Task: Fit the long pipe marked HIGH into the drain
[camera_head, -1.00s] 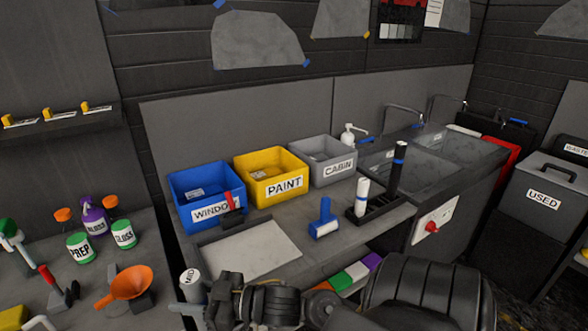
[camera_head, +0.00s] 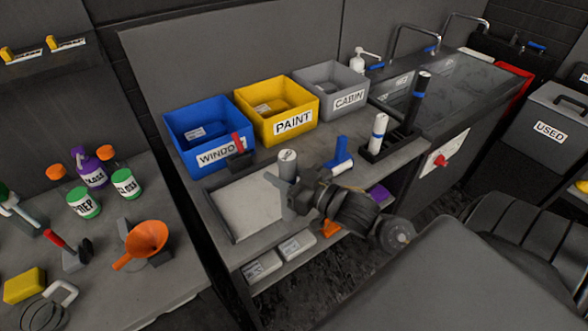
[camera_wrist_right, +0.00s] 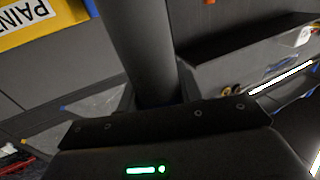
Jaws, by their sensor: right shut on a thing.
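A grey pipe (camera_head: 287,166) stands roughly upright in my right gripper (camera_head: 299,190), over the pale tray on the bench. The gripper is shut around it; a label on its top end is too small to read surely. The pipe's grey shaft also fills the middle of the right wrist view (camera_wrist_right: 142,45). The sink (camera_head: 455,82) is to the right, beyond the rack; its drain cannot be made out. My left gripper is out of view.
Blue WINDOW (camera_head: 205,130), yellow PAINT (camera_head: 275,108) and grey CABIN (camera_head: 330,88) bins line the back.

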